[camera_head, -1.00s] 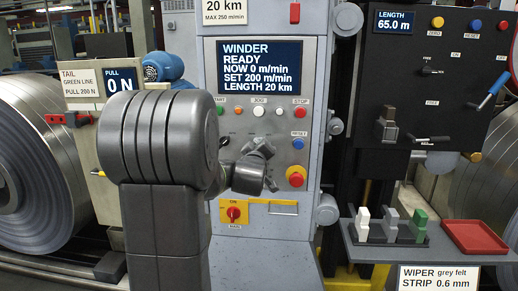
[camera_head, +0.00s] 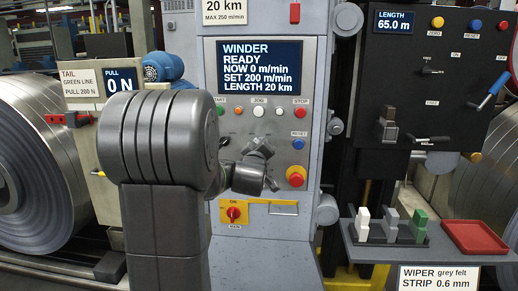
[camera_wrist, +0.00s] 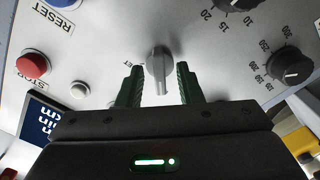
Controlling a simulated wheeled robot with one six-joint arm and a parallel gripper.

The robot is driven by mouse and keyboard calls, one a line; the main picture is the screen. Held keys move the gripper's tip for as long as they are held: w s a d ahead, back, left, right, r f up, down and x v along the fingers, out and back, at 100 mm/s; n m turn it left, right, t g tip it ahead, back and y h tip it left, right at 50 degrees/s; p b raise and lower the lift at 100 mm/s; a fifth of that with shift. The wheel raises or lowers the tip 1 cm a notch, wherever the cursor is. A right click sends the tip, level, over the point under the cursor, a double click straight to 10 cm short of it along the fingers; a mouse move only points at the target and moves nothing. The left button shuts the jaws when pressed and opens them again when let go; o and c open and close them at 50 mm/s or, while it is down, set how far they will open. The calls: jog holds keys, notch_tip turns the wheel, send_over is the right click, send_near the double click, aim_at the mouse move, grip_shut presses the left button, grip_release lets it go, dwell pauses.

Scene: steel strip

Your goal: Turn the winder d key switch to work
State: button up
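The grey key switch (camera_wrist: 158,66) sits on the winder's light panel in the wrist view. Its handle points toward the bottom of that picture. A label beside it is partly hidden, with a "T" showing. My gripper (camera_wrist: 158,82) has its two dark green fingers on either side of the switch, with gaps showing, so it is open and not closed on it. In the head view my gripper (camera_head: 258,150) is at the panel below the winder screen (camera_head: 260,66), which reads READY. My arm hides the switch there.
A red button (camera_wrist: 33,64) and a small white button (camera_wrist: 79,90) lie left of the switch in the wrist view. Black dials (camera_wrist: 290,66) lie to its right. In the head view a red emergency button (camera_head: 296,176) and red-yellow main switch (camera_head: 233,214) are close to my gripper.

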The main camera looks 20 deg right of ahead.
jog(key=v, duration=1.3)
jog(key=shift+s, duration=0.4)
jog(key=shift+w+a, duration=0.1)
jog(key=x, duration=1.3)
jog(key=shift+w, duration=0.3)
